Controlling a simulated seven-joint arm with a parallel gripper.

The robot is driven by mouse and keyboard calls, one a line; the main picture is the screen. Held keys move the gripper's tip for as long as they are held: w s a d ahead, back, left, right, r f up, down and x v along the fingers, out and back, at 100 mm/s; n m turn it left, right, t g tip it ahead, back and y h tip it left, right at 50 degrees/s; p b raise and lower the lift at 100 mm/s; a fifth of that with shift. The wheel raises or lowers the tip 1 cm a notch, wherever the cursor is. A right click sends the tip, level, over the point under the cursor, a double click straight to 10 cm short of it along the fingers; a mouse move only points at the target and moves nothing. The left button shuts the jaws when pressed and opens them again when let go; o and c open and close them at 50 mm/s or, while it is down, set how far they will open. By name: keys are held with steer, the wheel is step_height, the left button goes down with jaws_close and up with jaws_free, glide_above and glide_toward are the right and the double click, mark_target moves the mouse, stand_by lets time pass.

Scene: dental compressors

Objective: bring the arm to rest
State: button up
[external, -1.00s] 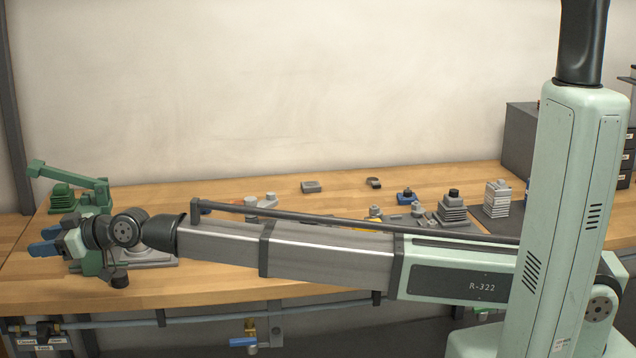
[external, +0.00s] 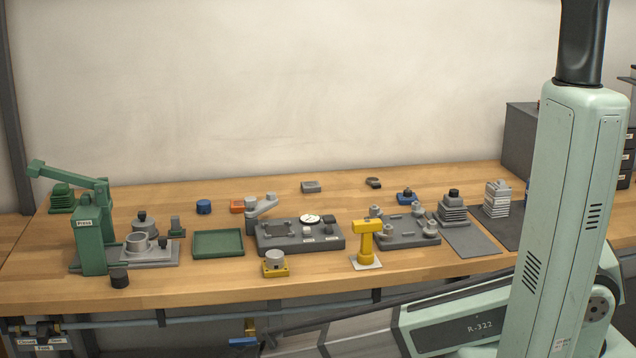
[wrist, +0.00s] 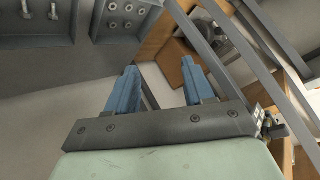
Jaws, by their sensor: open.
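My gripper (wrist: 159,72) shows in the wrist view with its two blue fingers apart and nothing between them. Grey metal frame parts are around it there, and the bench top is not clearly in sight. In the external view my arm slopes down to the left below the bench's front edge. My gripper is hidden from that view, past its bottom edge.
The wooden bench (external: 330,283) holds a green press (external: 90,240), a green tray (external: 218,243), a yellow stand (external: 365,240), grey fixtures and several stacked parts. A blue-handled valve (external: 243,342) hangs below the bench. The space above the bench is clear.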

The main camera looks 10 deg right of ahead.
steer(key=w+d+f+m+h, duration=0.1)
steer(key=d+f+m+h, duration=0.1)
steer(key=d+f, duration=0.9)
steer(key=w+d+f+m+g+h, duration=0.1)
steer(key=w+d+f+h, duration=0.1)
steer(key=d, duration=1)
steer(key=w+d+f+m+h, duration=0.1)
steer(key=w+d+f+h, duration=0.15)
steer(key=d, duration=0.95)
steer(key=w+d+f+m+g+h, duration=0.1)
steer(key=w+d+f, duration=0.1)
steer(key=d, duration=1)
steer(key=s+d+m+g+h, duration=0.15)
steer(key=s+d, duration=0.25)
steer(key=d, duration=0.4)
steer(key=s+d+r+g, duration=0.1)
steer(key=s+d+g, duration=0.15)
steer(key=d, duration=0.55)
steer(key=s+d+g+h, duration=0.1)
steer(key=s+d, duration=0.3)
steer(key=d, duration=0.4)
steer(key=s+d+r+m+g+y, duration=0.1)
steer(key=s+d+r+g, duration=0.1)
steer(key=s+d, duration=0.4)
steer(key=shift+s+d+r+g, duration=0.15)
steer(key=shift+s+r+g, duration=0.35)
steer(key=shift+s, duration=0.7)
